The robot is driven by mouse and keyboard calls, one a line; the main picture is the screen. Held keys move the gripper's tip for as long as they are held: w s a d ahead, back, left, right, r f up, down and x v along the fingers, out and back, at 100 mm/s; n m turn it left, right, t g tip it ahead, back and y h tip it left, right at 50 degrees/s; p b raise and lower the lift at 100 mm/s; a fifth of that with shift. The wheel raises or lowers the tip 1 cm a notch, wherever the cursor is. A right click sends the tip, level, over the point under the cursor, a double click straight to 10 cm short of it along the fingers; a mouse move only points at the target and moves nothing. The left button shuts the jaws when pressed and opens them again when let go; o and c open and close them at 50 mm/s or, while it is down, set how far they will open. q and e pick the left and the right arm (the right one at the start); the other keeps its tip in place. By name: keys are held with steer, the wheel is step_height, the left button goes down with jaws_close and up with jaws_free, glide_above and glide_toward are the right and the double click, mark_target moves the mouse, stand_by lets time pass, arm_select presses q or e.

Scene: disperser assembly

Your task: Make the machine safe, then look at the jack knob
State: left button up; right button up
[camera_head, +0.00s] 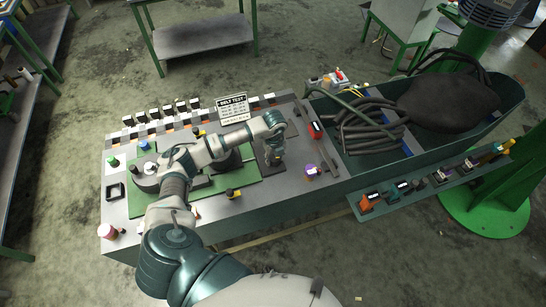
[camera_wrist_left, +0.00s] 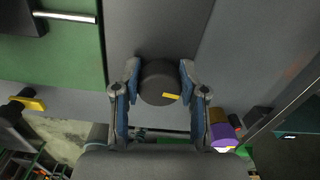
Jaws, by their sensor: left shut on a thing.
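My left gripper (camera_head: 273,158) is over the grey machine bench (camera_head: 118,212), to the right of the green plate (camera_head: 230,206). In the left wrist view my left gripper (camera_wrist_left: 160,84) is shut on a dark round knob (camera_wrist_left: 157,87) with a short yellow mark, one finger on each side. I cannot read a label naming it the jack knob. A purple knob (camera_head: 311,170) is to the right of the gripper; it also shows in the left wrist view (camera_wrist_left: 222,134). A red-handled switch (camera_head: 316,130) is near the bench's right end. My right gripper is not in view.
A white "BELT TEST" sign (camera_head: 232,107) stands behind my arm. A black knob with a yellow band (camera_head: 233,193) is on the front side. A green trough (camera_head: 480,124) with black hoses (camera_head: 358,130) adjoins on the right. A shelf of several tools (camera_head: 436,181) runs along its front.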

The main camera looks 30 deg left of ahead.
mark_target(275, 158)
arm_select(q)
steer(key=o, duration=1.1)
steer(key=shift+s+d+f, duration=0.3)
steer(key=shift+d, duration=0.05)
steer(key=shift+o, duration=0.2)
steer(key=shift+w+d+r, duration=0.1)
steer(key=shift+w+r, duration=0.05)
steer(key=shift+r, duration=0.25)
step_height(275, 158, up, 10)
steer(key=shift+r, duration=0.2)
steer(key=shift+d+r, duration=0.1)
steer(key=shift+r, duration=0.4)
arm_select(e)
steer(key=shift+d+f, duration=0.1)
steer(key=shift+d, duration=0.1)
arm_select(q)
steer(key=shift+a, duration=0.2)
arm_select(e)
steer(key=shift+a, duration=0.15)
arm_select(q)
steer(key=shift+f, duration=0.1)
